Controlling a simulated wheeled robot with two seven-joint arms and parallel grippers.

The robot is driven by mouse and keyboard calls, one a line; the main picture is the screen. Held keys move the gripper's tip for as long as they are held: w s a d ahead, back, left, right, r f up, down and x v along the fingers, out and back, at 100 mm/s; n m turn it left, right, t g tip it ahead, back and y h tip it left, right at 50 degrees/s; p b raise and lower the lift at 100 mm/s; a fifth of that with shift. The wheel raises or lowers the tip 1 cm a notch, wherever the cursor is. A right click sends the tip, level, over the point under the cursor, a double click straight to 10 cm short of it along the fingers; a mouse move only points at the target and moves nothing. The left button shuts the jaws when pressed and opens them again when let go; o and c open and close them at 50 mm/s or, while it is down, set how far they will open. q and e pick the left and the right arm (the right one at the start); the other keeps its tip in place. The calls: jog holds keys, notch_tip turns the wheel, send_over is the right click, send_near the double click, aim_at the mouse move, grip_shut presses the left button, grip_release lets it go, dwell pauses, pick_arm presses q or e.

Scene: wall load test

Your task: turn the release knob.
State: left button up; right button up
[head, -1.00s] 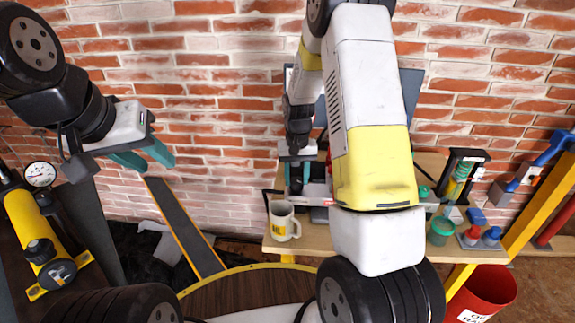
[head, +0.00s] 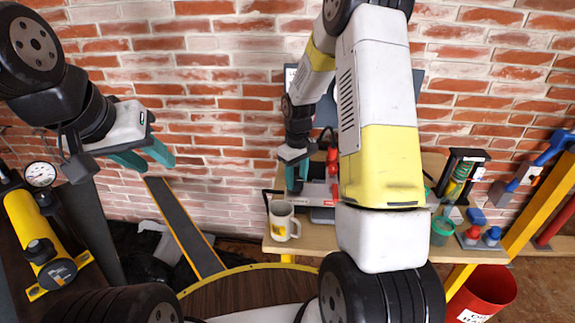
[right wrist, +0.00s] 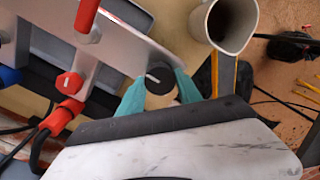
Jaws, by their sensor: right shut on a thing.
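A dark round knob (right wrist: 159,79) with a white line on its face sits on a light grey metal plate (right wrist: 130,45) in the right wrist view. My right gripper (right wrist: 160,92) has its teal fingers on both sides of this knob and is shut on it. In the head view my right gripper (head: 297,178) is at the grey device on the bench, and the knob is too small to make out there. My left gripper (head: 143,157) is open and empty in front of the brick wall, with its teal fingers apart.
A white mug (head: 284,221) stands close by my right gripper on the wooden bench (head: 310,243). Red and blue fittings (right wrist: 69,83) with hoses are left of the knob in the right wrist view. A yellow pump (head: 38,232) with a gauge (head: 41,174) is at left.

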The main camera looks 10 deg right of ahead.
dwell(0.4)
jog(key=o, duration=1.4)
jog(key=shift+c, duration=0.2)
jog(key=shift+r, duration=3.95)
jog(key=shift+r, duration=0.1)
notch_tip(320, 180, up, 6)
jog(key=t, duration=0.1)
send_over(296, 181)
jog(key=s, duration=0.3)
jog(key=s+r+m+t+y, duration=0.1)
jog(key=s+r+m+t, duration=0.1)
jog(key=s+r, duration=0.6)
jog(key=s+a+r+m+t, duration=0.1)
jog(key=s+r, duration=0.2)
jog(key=s, duration=0.3)
jog(key=s+a+r+m+t+y, duration=0.1)
jog(key=s+r+m+t, duration=0.1)
jog(key=s, duration=0.5)
jog(key=shift+r, duration=0.4)
